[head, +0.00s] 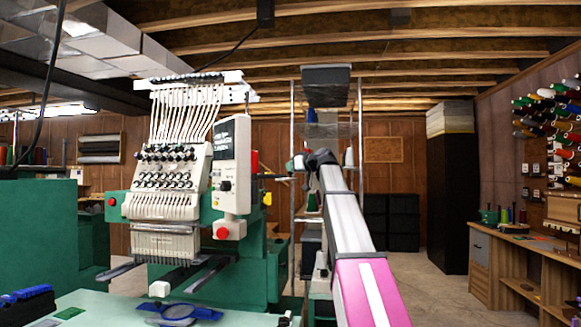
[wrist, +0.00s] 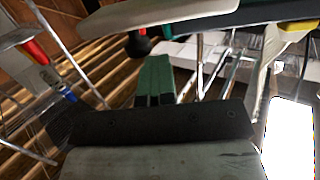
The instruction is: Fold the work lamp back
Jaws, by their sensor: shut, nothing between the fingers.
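I cannot pick out the work lamp with certainty in either view. In the wrist view a pale rounded bar (wrist: 155,17) crosses the top, with a dark part and a yellow piece (wrist: 300,26) at its right. A glowing white panel (wrist: 289,140) stands at the lower right; I cannot tell whether it is the lamp. My gripper (wrist: 156,62) is shut and empty, its green-tipped fingers together below the pale bar, apart from it in the picture. In the head view my gripper (head: 318,158) is small and dark at the far end of my arm, right of the embroidery machine (head: 180,210).
A metal shelf rack (head: 293,130) stands behind my gripper. A workbench (head: 535,255) and a thread wall (head: 555,110) are on the right. A pale green table (head: 110,308) with a blue hoop (head: 178,313) is in front. Open floor (head: 432,290) lies between my arm and the workbench.

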